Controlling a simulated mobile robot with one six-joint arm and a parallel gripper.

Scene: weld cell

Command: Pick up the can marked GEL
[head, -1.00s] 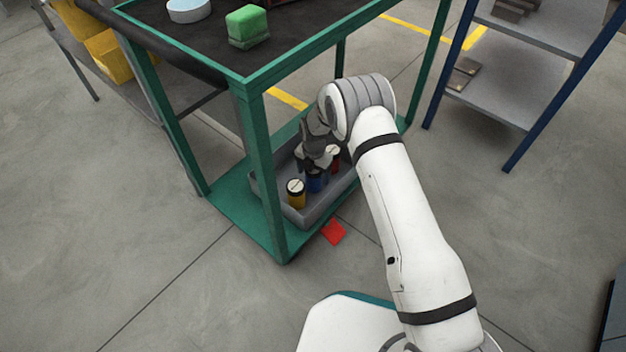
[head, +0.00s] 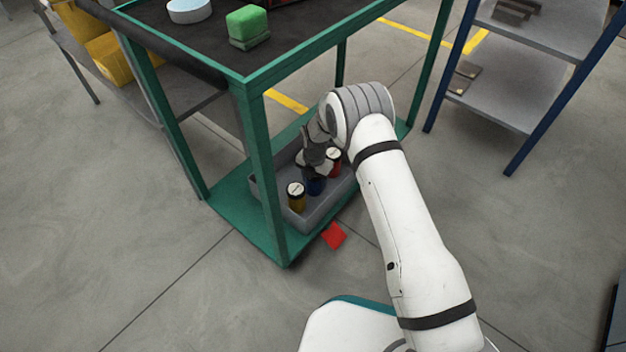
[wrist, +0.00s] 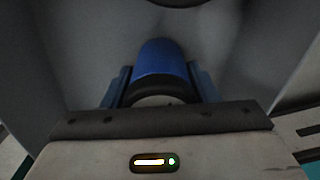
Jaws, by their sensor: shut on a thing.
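My gripper (head: 315,174) reaches down into a grey tray (head: 312,217) on the lower shelf of the green cart. It is shut on a blue can (head: 315,187). In the wrist view the blue can (wrist: 160,62) sits between the two fingers, its pale end partly hidden by the gripper body. No marking on it can be read, and I cannot tell if it is clear of the tray floor. A yellow can (head: 296,200) stands nearer the front and a red can (head: 334,164) stands behind to the right. Their markings are too small to read.
The green cart's post (head: 263,170) stands close to the left of the tray, and its top shelf (head: 190,45) overhangs, with a green block (head: 247,23) on it. A red patch (head: 334,235) lies on the floor by the cart. A blue-posted rack (head: 520,85) stands right.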

